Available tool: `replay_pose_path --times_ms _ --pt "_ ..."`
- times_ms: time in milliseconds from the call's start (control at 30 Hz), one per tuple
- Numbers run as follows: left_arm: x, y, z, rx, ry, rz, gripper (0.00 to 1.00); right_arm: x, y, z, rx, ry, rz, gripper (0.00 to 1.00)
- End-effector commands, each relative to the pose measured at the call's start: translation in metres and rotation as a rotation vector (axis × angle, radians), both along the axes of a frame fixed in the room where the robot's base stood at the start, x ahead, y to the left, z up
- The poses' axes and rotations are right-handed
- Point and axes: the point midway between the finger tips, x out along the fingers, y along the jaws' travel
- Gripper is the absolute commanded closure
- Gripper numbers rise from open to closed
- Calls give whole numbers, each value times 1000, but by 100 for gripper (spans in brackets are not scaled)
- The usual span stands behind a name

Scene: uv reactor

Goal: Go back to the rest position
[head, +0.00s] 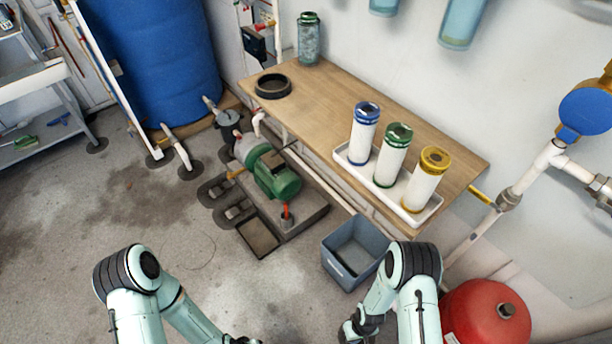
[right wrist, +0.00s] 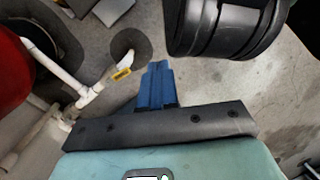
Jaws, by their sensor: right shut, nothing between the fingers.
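My right gripper (right wrist: 158,85) shows in the right wrist view with its blue fingers together and nothing between them. It points down over the grey floor. In the head view my right arm hangs bent at the lower right, beside the grey-blue bin, and its fingers cannot be made out there. My left arm is bent at the lower left of the head view.
A wooden bench (head: 325,105) holds a white tray (head: 341,152) with blue-, green- and yellow-capped cartridges, a black ring (head: 272,86) and a green-capped canister (head: 308,40). A grey-blue bin (head: 352,252), a red tank (head: 485,312) and a green pump (head: 272,174) stand below.

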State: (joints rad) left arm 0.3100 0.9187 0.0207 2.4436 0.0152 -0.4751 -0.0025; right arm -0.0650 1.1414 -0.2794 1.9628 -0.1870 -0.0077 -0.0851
Motion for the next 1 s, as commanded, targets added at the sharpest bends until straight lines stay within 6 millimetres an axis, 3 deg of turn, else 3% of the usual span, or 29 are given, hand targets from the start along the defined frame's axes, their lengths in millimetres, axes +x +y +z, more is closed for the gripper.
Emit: replay_pose_path --times_ms 33,267,467,533,767,1000 --pt "7 3 -14 9 -18 9 57 -3 1 -7 28 -23 -80 100" --pt "42 19 -47 51 -114 45 57 0 0 -5 105 -169 -416 100" --pt "73 33 -73 88 -195 74 57 6 -20 6 108 -309 -681 100" --pt "61 27 -44 75 -171 64 57 -2 -13 32 115 -283 -657 100" --pt "35 16 6 42 -101 36 57 -28 -1 82 127 -202 -634 100" --pt "1 -1 76 -7 13 -8 57 -62 16 151 141 -74 -600 100"
